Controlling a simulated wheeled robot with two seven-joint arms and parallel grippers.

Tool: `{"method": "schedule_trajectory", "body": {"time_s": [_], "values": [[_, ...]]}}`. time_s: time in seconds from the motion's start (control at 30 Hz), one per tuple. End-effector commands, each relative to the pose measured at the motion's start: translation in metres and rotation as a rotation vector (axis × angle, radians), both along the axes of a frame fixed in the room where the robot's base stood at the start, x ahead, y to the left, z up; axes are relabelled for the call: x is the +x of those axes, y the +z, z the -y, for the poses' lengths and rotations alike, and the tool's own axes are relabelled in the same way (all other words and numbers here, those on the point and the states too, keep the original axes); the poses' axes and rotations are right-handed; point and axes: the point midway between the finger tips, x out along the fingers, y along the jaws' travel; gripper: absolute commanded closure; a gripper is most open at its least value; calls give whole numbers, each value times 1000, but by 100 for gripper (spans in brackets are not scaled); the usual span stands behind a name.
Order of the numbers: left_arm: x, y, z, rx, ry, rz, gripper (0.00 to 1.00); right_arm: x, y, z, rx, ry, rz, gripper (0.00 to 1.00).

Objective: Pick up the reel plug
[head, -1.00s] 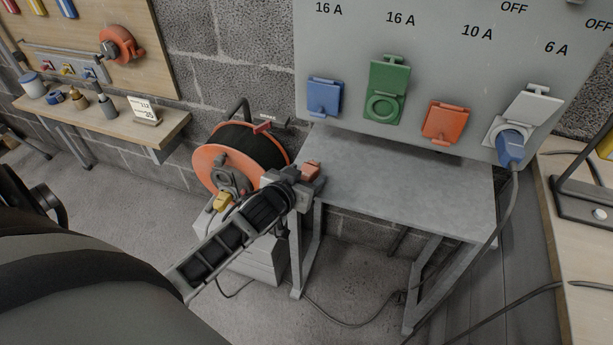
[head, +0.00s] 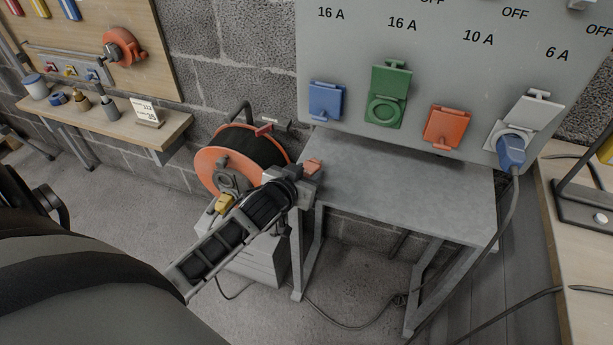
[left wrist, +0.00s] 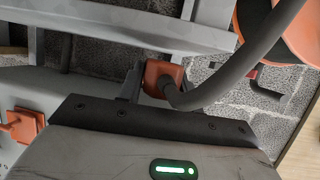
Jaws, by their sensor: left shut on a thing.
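The reel plug (head: 313,165) is orange and sits at the left end of the grey metal table, near its edge. My left gripper (head: 303,177) is shut on it; the fingers hide part of the plug in the head view. In the left wrist view the orange plug (left wrist: 158,76) is between the fingers, with a thick dark cable curving from it up to the right. The orange cable reel (head: 222,168) with dark cable stands behind my left forearm; it also shows at the upper right of the left wrist view (left wrist: 302,32). My right gripper is not in view.
The grey table (head: 400,190) is bare. Above it, a grey panel has a blue socket (head: 326,101), a green socket (head: 386,106), an orange socket (head: 446,127) and a white socket holding a blue plug (head: 511,153). A wooden bench (head: 585,270) stands at right. Cable lies on the floor.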

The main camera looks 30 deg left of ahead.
Motion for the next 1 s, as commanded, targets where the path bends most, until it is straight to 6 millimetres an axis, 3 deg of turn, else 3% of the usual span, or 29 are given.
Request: {"method": "schedule_trajectory", "body": {"time_s": [0.07, 0.3, 0.6, 0.8, 1.0], "values": [[-2, 21, 0, 1, -1, 4, 85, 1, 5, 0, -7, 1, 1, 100], [-51, 78, 8, 1, -1, 2, 85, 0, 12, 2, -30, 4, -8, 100], [-117, 102, 18, 0, 0, -2, 85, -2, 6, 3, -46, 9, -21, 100], [-135, 111, 21, 0, 1, 1, 85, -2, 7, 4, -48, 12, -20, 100], [-139, 113, 21, 2, 1, 3, 85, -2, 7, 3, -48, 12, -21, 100]]}}
